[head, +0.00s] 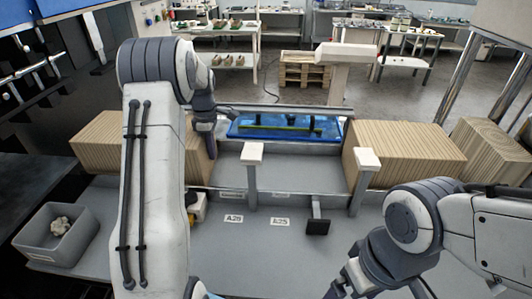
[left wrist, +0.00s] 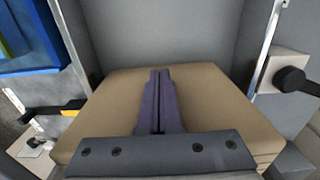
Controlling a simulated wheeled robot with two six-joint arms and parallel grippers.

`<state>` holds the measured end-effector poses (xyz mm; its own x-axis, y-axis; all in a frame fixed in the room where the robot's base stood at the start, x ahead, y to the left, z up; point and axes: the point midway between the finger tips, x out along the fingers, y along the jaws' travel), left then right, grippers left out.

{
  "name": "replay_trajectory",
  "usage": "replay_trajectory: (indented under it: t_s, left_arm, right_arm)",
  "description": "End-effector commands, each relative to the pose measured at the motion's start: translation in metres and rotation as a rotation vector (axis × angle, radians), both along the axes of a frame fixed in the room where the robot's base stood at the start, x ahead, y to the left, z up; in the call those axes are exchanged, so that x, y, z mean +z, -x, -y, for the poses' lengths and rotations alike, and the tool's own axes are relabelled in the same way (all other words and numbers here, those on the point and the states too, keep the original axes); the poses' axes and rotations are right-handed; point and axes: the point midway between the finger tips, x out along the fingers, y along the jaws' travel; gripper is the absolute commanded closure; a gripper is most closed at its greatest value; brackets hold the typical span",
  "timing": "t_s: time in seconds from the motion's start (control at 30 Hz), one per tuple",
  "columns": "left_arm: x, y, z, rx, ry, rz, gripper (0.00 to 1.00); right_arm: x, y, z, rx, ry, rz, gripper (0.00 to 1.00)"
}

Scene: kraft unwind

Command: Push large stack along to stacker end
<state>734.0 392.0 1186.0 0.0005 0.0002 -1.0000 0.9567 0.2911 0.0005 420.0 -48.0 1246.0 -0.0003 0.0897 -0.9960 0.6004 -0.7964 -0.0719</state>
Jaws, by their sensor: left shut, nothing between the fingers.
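A large stack of brown kraft sheets (head: 98,137) lies at the left end of the grey bed, partly hidden by my left arm. A second large stack (head: 405,148) sits right of the middle. My left gripper (head: 207,150) is at the right end of the left stack, pointing down and partly hidden. In the left wrist view, the shut, empty fingers (left wrist: 160,76) overlie the top of a brown stack (left wrist: 210,95); contact is unclear. My right gripper (head: 342,287) is low at the bottom edge, its jaws unclear.
Bare grey bed (head: 228,172) lies between the stacks. White-topped posts (head: 252,153) (head: 367,160) stand along the front edge. A blue tray (head: 285,127) lies behind the bed. A grey bin (head: 57,236) is at front left. Another brown stack (head: 487,150) is at far right.

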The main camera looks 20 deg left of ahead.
Motion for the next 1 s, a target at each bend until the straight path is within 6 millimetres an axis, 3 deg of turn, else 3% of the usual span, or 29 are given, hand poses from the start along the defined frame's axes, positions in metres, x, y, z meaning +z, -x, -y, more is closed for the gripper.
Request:
replay_trajectory:
  t_s: [0.17,0.37,0.47,0.7,1.0]
  left_arm:
    - [0.0,0.0,0.006,0.002,0.0,-0.001,1.0]
    - [0.0,-0.003,0.032,0.009,0.001,-0.002,1.0]
    - [0.025,-0.005,0.028,0.015,-0.004,0.009,1.0]
    - [0.075,-0.004,0.028,0.014,-0.003,0.005,1.0]
    - [0.1,-0.003,0.028,0.014,0.0,0.0,1.0]
  right_arm:
    - [0.0,0.0,0.0,0.0,0.0,0.0,0.03]
    - [0.002,0.0,0.0,0.0,0.0,0.0,0.03]
    - [-0.014,0.0,0.0,-0.001,0.0,0.0,0.03]
    - [-0.026,0.0,0.0,-0.004,0.0,0.0,0.03]
    - [-0.028,0.0,0.0,-0.005,0.0,0.0,0.03]
